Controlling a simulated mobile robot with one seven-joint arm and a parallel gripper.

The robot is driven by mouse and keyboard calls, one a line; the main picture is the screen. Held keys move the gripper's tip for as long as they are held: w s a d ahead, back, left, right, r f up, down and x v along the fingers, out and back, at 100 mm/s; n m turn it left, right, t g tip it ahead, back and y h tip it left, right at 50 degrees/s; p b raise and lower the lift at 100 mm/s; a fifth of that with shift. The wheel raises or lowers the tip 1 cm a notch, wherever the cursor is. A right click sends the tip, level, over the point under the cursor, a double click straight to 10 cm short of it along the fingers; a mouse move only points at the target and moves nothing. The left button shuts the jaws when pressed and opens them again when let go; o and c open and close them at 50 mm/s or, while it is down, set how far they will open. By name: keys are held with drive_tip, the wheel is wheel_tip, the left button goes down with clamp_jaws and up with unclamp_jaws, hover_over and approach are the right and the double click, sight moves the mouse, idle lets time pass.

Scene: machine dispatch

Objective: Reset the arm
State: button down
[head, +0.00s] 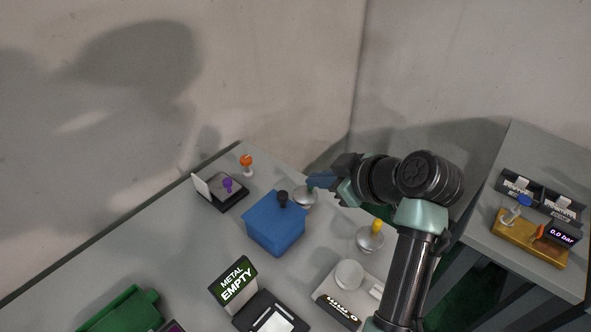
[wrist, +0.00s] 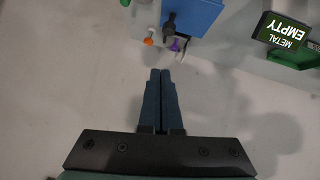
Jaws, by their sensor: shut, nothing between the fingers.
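My gripper (head: 322,182) is at the end of my arm, which reaches in from the lower right in the head view. It points left, at the right of the blue box (head: 275,226) with a black knob on top. In the wrist view the two blue-grey fingers of my gripper (wrist: 160,75) lie together, with nothing between them. The blue box also shows at the top of the wrist view (wrist: 196,14). Behind the fingertips in the head view is a round pale base (head: 304,200), partly hidden, so I cannot tell whether they touch.
The grey table (head: 180,245) also bears an orange knob (head: 246,160), a purple-knobbed black stand (head: 229,186), a yellow-knobbed base (head: 370,240), a "METAL EMPTY" sign (head: 234,281) and a green bin (head: 122,312). A side table holds a gauge reading 0.0 bar (head: 561,234). Walls stand behind.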

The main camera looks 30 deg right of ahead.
drive_tip(key=w+a+r+m+t+h, duration=0.1)
drive_tip(key=w+a+r+t, duration=0.2)
drive_tip(key=r, duration=0.5)
drive_tip(key=w+a+r+m+t+h, duration=0.1)
drive_tip(key=a+r+t+h, duration=0.1)
drive_tip(key=a+r, duration=0.35)
drive_tip(key=w+a+r+t+h, duration=0.1)
drive_tip(key=w+a+r+t, duration=0.15)
drive_tip(key=r, duration=0.65)
drive_tip(key=s+a+r+m+t, duration=0.1)
drive_tip(key=s+a+r+t, duration=0.2)
drive_tip(key=s+a+r, duration=0.2)
drive_tip(key=s+a+r+m+t+y, duration=0.1)
drive_tip(key=s+a+r+t, duration=0.2)
drive_tip(key=r, duration=0.6)
drive_tip(key=s+a+r+m+t+y, duration=0.1)
drive_tip(key=s+a+r+t, duration=0.3)
drive_tip(key=s+a+r, duration=0.2)
wheel_tip(320, 180, up, 2)
drive_tip(key=shift+s+a+r, duration=0.1)
drive_tip(key=shift+s+a, duration=0.2)
drive_tip(key=shift+s, duration=0.4)
